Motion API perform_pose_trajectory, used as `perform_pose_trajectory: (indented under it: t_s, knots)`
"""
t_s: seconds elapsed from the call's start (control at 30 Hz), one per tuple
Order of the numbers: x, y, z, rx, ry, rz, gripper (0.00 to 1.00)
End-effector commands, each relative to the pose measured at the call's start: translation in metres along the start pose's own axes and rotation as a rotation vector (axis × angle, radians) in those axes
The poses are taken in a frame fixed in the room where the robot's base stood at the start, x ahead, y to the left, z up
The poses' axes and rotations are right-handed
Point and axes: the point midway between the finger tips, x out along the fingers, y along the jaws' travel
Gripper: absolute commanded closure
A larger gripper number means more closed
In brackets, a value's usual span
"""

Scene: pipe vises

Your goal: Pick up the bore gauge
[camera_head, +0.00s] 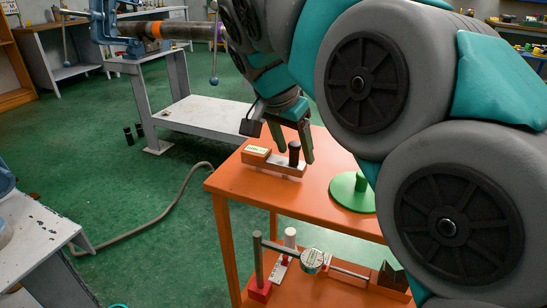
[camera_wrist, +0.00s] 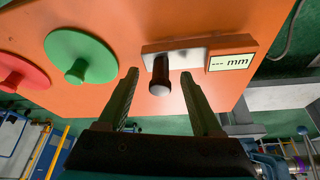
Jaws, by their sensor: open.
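A black-handled gauge, which I take to be the bore gauge (camera_head: 294,153), stands upright on a metal plate (camera_head: 285,168) on the orange table. It also shows in the wrist view (camera_wrist: 160,78). A block with a display (camera_wrist: 231,63) reading "--- mm" is at the plate's end; it shows in the head view too (camera_head: 257,150). My gripper (camera_head: 296,157) is open and points down at the black handle. In the wrist view my gripper (camera_wrist: 159,76) has one finger on each side of the handle, with gaps visible. The handle's lower end is hidden.
A green disc with a knob (camera_head: 352,190) stands on the orange table (camera_head: 240,180) near the gauge. A red disc (camera_wrist: 20,74) lies farther along. On the lower shelf are a dial indicator (camera_head: 312,261) and a grey post (camera_head: 258,260). A white bench (camera_head: 210,115) stands behind.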

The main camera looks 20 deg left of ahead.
Motion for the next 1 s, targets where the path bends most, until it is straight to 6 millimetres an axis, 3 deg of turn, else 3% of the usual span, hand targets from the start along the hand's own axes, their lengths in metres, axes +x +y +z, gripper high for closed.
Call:
perform_pose_trajectory:
  t_s: [0.3, 0.9, 1.0]
  knots:
    - [0.0044, -0.0005, 0.0002, 0.000, 0.001, -0.001, 0.33]
    - [0.0044, -0.0005, 0.0003, -0.001, 0.001, 0.000, 1.00]
    - [0.0044, -0.0005, 0.0003, -0.001, 0.001, 0.000, 1.00]
